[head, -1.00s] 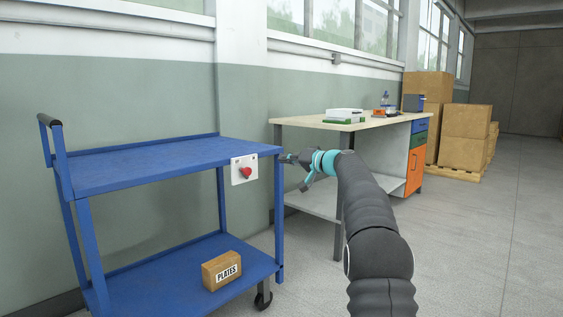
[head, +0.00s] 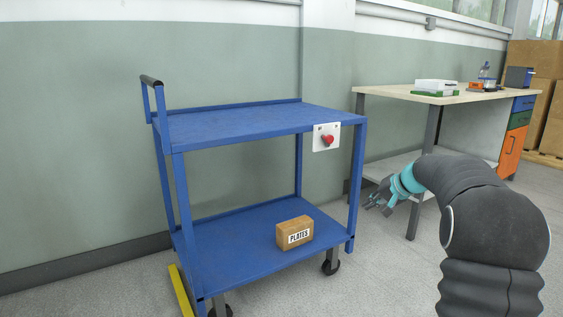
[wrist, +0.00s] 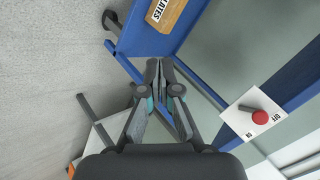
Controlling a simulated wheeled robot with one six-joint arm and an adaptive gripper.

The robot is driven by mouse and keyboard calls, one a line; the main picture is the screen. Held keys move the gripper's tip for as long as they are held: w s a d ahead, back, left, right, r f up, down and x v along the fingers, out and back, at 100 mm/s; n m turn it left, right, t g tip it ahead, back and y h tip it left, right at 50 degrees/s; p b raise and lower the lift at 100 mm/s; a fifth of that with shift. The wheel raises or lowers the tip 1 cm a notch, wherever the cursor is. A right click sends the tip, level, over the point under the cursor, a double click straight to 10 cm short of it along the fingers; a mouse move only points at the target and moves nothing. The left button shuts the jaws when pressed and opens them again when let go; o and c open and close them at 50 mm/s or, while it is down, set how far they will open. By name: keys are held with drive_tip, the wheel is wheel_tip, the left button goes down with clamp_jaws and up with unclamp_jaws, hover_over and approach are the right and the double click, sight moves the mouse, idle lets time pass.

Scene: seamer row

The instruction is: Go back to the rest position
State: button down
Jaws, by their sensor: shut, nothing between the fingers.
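My gripper (head: 376,204) is on the right side of the head view, at the end of my dark arm with its teal band. It is in front of and to the right of the blue cart (head: 240,121), at a height between its two shelves. In the wrist view my gripper (wrist: 160,64) has its fingertips together with nothing visible between them. A white plate with a red button (head: 327,138) is fixed to the cart's right end. It also shows at the right of the wrist view (wrist: 259,117), apart from my fingers.
A box labelled PLATES (head: 294,232) sits on the cart's lower shelf. A workbench (head: 398,92) with several items on top stands behind my arm. Cardboard boxes (head: 545,65) are at the far right. A yellow strip (head: 181,291) lies by the cart's left wheel.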

drive_tip(key=s+a+r+n+g+h+p, duration=0.1)
drive_tip(key=s+a+n+g+h+p, duration=0.2)
drive_tip(key=s, duration=1.7)
drive_tip(key=s+a+n+g+h+p, duration=0.15)
drive_tip(key=s+a, duration=0.35)
drive_tip(key=s, duration=1.5)
drive_tip(key=s+a+r+t+p, duration=0.3)
drive_tip(key=s+r, duration=0.2)
drive_tip(key=s, duration=0.1)
drive_tip(key=shift+n+h, duration=0.35)
drive_tip(key=shift+n, duration=0.1)
